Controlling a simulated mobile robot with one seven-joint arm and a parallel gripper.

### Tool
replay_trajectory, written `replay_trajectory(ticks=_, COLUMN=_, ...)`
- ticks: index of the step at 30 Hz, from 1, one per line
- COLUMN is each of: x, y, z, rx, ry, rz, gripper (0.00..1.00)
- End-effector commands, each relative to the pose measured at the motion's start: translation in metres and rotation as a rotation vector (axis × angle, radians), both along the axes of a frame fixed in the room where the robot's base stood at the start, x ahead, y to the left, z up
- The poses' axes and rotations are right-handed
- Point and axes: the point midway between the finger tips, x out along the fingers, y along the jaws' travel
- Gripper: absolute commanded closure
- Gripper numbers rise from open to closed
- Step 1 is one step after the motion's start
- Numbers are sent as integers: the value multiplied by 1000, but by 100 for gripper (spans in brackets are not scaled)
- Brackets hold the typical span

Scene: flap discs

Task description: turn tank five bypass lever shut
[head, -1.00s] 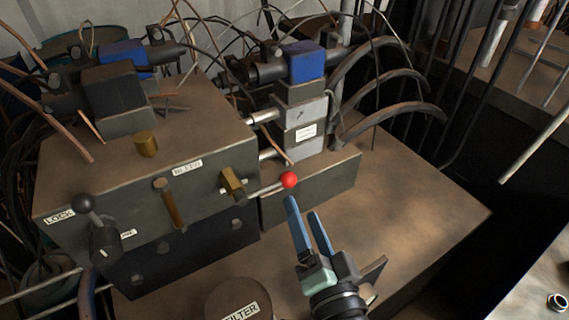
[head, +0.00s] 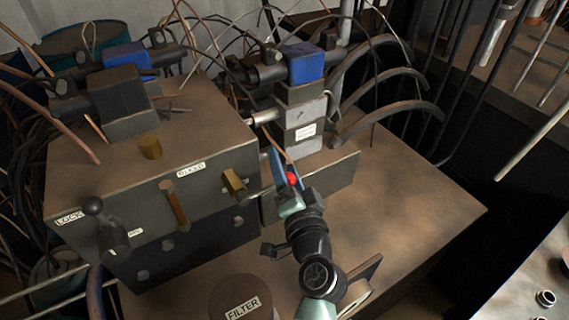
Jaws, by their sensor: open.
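A lever with a red ball knob (head: 292,179) sticks out to the right from a brass valve body (head: 234,182) on the front of the manifold block. No label naming tank five is legible; the lever's rod is partly hidden. My gripper (head: 286,168) is open at the red knob, with a blue finger on its left side. The knob shows between the fingers; I cannot tell whether they touch it. The far finger is mostly hidden.
The manifold block (head: 95,190) also carries a black-knobbed lever (head: 93,206) by a LOCK label and a brass-coloured handle (head: 174,205) under a BLEED label. A FILTER cap (head: 240,298) stands in front. Hoses crowd the back; the right tabletop (head: 420,210) is clear.

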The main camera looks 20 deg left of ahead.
Motion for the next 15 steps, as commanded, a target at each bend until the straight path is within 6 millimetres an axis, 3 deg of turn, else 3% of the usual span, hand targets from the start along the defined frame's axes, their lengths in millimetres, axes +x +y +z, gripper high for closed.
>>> replay_trajectory(ticks=9, x=2, y=1, z=0, rx=0, ry=0, rz=-1, gripper=33)
replay_trajectory(ticks=15, x=2, y=1, z=0, rx=0, ry=0, rz=0, gripper=69)
